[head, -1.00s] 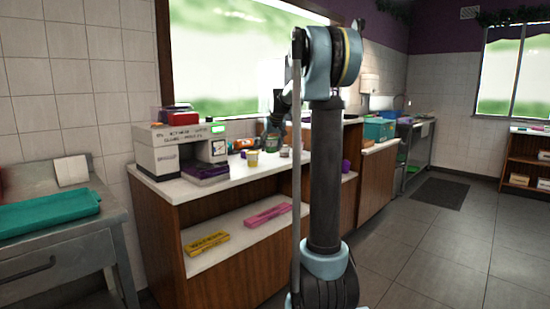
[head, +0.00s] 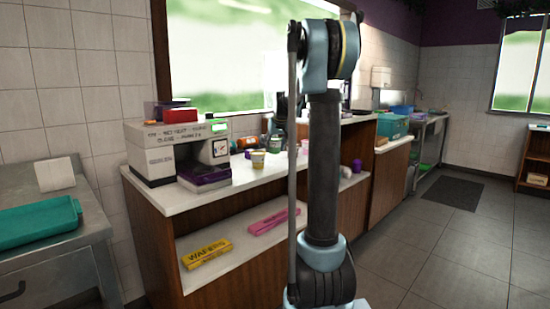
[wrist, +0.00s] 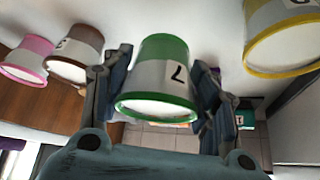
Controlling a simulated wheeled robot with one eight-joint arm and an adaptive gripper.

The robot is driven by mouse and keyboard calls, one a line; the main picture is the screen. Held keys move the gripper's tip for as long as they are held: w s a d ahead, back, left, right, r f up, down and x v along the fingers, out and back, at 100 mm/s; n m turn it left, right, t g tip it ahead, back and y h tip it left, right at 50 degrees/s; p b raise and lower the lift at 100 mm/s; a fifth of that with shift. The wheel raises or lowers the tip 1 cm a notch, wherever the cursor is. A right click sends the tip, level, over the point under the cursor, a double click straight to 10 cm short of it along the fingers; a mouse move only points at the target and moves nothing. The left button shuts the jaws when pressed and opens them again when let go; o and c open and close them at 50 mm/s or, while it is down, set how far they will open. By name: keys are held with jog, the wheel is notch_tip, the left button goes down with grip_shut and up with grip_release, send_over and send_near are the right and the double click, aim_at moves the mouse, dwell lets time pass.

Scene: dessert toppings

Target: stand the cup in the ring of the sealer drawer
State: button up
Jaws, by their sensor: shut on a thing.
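The green cup (wrist: 158,80) has a white band with a dark mark. In the wrist view it sits between the two fingers of my gripper (wrist: 160,95), which is shut on it. The cups look upside down in this view. In the head view my arm hides much of the gripper, and the held cup is hard to make out. The sealer (head: 165,152) is a pale machine at the left end of the counter. Its dark purple drawer part (head: 205,180) is low at the front. I cannot make out the ring at this size.
A yellow cup (wrist: 285,35), a brown cup (wrist: 75,52) and a pink cup (wrist: 28,58) stand around the held cup in the wrist view. The white counter (head: 235,182) has bare room before the sealer. Wafer boxes (head: 207,252) lie on the shelf below. A teal tray (head: 40,222) lies at left.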

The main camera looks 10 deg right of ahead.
aim_at(277, 146)
jog(key=shift+s+f, duration=0.1)
jog(key=shift+f, duration=2.2)
jog(key=o, duration=0.9)
jog(key=shift+f, duration=0.1)
jog(key=shift+o, duration=0.2)
jog(key=v, duration=1.1)
jog(key=shift+r, duration=0.3)
jog(key=shift+s+r, duration=0.2)
jog(key=shift+s, duration=0.05)
